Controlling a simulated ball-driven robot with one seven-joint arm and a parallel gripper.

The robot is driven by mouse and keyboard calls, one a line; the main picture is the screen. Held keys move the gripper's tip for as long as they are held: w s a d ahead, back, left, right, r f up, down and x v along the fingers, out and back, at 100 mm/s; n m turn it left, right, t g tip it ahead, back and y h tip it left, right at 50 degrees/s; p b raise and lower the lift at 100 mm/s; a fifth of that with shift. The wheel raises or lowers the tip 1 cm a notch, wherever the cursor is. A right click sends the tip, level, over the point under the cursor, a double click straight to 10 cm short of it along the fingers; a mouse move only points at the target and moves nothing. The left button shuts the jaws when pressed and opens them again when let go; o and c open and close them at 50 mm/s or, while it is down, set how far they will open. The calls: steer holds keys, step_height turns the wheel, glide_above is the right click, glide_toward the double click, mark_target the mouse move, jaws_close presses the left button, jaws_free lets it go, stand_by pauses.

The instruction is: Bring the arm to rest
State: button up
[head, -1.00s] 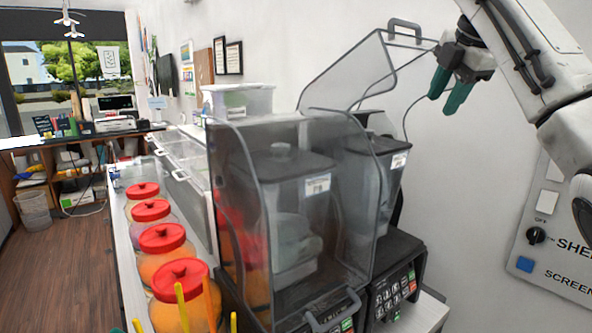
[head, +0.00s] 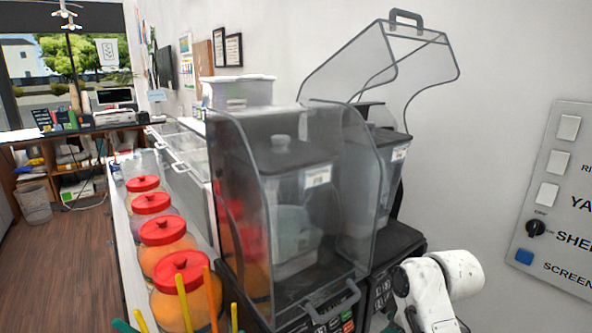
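My gripper is out of the head view. Part of my white arm (head: 435,290) shows at the lower right, in front of the right blender's control panel. The right blender's clear cover (head: 385,70) is swung up, with its grey handle at the top. The left blender's clear cover (head: 275,200) is down over its jug. My arm hides part of the right blender's base.
Several jars with red lids (head: 163,230) stand in a row on the counter at the left. Coloured sticks (head: 210,298) rise at the bottom edge. A switch panel (head: 560,195) is on the right wall. Wood floor (head: 65,265) is open at the far left.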

steer(key=s+f+m, duration=0.4)
steer(key=s+f, duration=0.5)
steer(key=s, duration=0.2)
steer(key=s+d+f+m+g+h, duration=0.1)
steer(key=s+d+f+m, duration=0.15)
steer(key=s, duration=0.65)
steer(key=s+d+f+m+g+h, duration=0.1)
steer(key=s+d+f+m, duration=0.15)
steer(key=s, duration=0.75)
steer(key=s+d+f+m+g+h, duration=0.1)
steer(key=s+d+f+m, duration=0.15)
steer(key=s, duration=0.65)
steer(key=shift+m, duration=0.35)
steer(key=f+b, duration=0.4)
steer(key=b, duration=0.1)
steer(key=shift+s+a+f, duration=0.3)
steer(key=shift+s+f, duration=0.05)
steer(key=shift+f, duration=0.05)
